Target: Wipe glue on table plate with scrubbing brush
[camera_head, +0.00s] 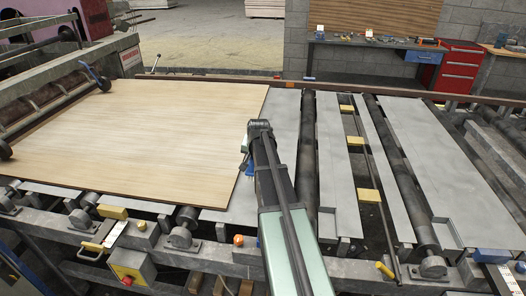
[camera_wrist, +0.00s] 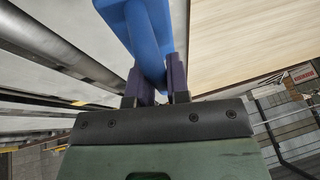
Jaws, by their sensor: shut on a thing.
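My gripper (camera_wrist: 156,84) is shut on a blue handle, which I take to be the scrubbing brush (camera_wrist: 150,35), in the wrist view. The brush's bristles do not show. In the head view my gripper (camera_head: 247,163) is mostly hidden behind my arm, with a bit of blue (camera_head: 250,171) showing beside the right edge of the wood sheet. The grey metal table plate (camera_head: 284,108) lies right of the sheet, partly covered by my arm. I cannot make out glue on it. Whether the brush touches a surface cannot be told.
A large wood veneer sheet (camera_head: 140,130) covers the left of the table. Dark rollers (camera_head: 308,150) and yellow blocks (camera_head: 368,195) lie between the metal plates on the right. A workbench (camera_head: 370,46) and a red tool cabinet (camera_head: 460,65) stand behind.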

